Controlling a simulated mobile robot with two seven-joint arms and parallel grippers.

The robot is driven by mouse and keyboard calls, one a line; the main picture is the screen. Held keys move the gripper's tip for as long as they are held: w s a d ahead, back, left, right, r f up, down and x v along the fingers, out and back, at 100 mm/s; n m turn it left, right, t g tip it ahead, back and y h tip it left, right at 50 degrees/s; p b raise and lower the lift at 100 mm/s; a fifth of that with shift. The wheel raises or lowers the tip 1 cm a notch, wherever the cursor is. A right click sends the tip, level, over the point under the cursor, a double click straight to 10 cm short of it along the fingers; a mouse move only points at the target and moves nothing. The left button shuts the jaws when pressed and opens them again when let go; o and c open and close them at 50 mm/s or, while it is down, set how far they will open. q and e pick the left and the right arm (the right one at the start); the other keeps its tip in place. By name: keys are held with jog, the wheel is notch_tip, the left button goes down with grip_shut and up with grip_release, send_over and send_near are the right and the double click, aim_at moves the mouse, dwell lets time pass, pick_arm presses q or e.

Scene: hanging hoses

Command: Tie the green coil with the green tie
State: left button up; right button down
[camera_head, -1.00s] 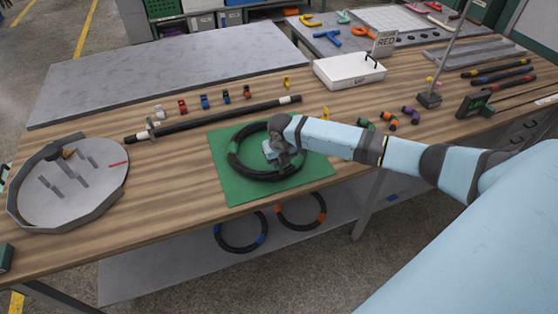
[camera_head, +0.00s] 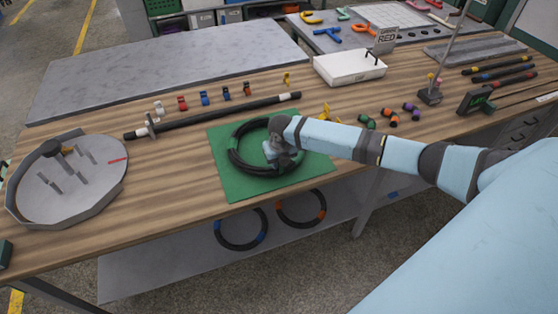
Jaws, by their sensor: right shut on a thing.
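A black hose coil with green marks (camera_head: 235,160) lies on a green mat (camera_head: 228,186) near the middle of the wooden bench. My right gripper (camera_head: 279,163) is over the right part of the coil and is shut. Its wrist hides what is between the fingers, so I cannot tell whether it holds the green tie or the coil. My left gripper is out of view.
A grey round fixture with pegs (camera_head: 75,182) stands at the left. A black bar (camera_head: 215,114) and several coloured clips (camera_head: 205,98) lie behind the mat. A white box (camera_head: 348,70) stands farther back. Coils with blue (camera_head: 241,230) and orange (camera_head: 302,208) marks are on the lower shelf.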

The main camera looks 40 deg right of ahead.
aim_at(280, 171)
jog(key=shift+s+a+f+b, duration=0.15)
jog(key=shift+s+f+b, duration=0.25)
jog(key=shift+f, duration=0.35)
jog(key=shift+s+a+f+b, duration=0.2)
jog(key=shift+s+f+b, duration=0.15)
jog(key=shift+f+b, duration=0.2)
dwell(1.1)
jog(key=c, duration=1.1)
grip_release()
jog(key=shift+o, duration=1)
jog(key=r, duration=0.2)
jog(key=w+r, duration=0.1)
jog(key=r, duration=0.1)
jog(key=shift+r, duration=0.4)
notch_tip(280, 171, up, 11)
jog(key=s, duration=0.2)
jog(key=shift+r+t, duration=0.2)
jog(key=shift+t, duration=0.1)
